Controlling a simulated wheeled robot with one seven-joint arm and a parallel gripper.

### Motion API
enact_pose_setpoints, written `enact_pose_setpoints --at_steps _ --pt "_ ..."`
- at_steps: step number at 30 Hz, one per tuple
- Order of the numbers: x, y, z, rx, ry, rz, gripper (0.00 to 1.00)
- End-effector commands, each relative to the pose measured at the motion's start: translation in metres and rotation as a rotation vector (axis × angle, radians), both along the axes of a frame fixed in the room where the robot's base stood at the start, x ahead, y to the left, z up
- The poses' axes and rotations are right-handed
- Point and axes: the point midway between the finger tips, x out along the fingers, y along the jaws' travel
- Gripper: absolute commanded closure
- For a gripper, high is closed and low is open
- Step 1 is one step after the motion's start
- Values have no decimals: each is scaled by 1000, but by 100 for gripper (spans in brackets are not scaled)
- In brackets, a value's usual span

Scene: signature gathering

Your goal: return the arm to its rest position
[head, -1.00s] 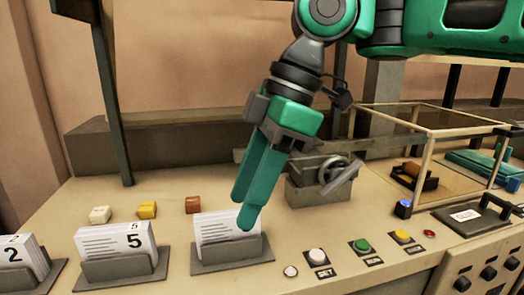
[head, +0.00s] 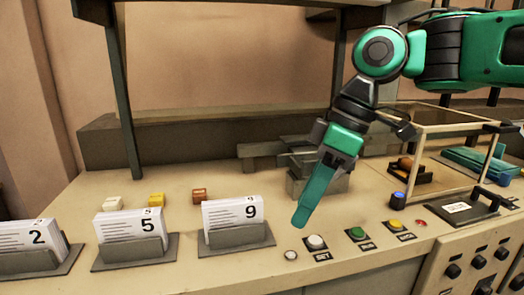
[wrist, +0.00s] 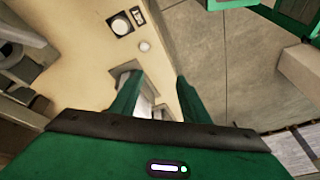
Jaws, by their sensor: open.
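My green gripper (head: 303,216) hangs from my arm with its fingers pointing down and slightly left, above the bench just right of the card stack marked 9 (head: 231,213). It touches nothing that I can see. In the wrist view my gripper (wrist: 152,85) has its two fingers spread apart, with nothing held between them. Part of a white card stack shows beyond the fingers there. In the head view one finger mostly hides the other.
Card stacks marked 5 (head: 130,226) and 2 (head: 30,240) stand in holders to the left. A white button (head: 315,242), a green button (head: 357,233) and a yellow button (head: 396,225) line the front edge. A glass-sided case (head: 448,128) stands right, a grey vise-like device (head: 305,180) behind.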

Motion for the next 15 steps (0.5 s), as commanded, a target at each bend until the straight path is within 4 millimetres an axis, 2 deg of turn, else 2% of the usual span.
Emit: enact_pose_setpoints --at_steps 3,8,11,15 --pt "10 -42 -20 -17 43 -206 58" --pt "14 -102 -50 -46 100 -496 58" --pt "10 -140 -70 -66 136 -677 58" --pt "-5 -190 -97 -98 183 -925 58"
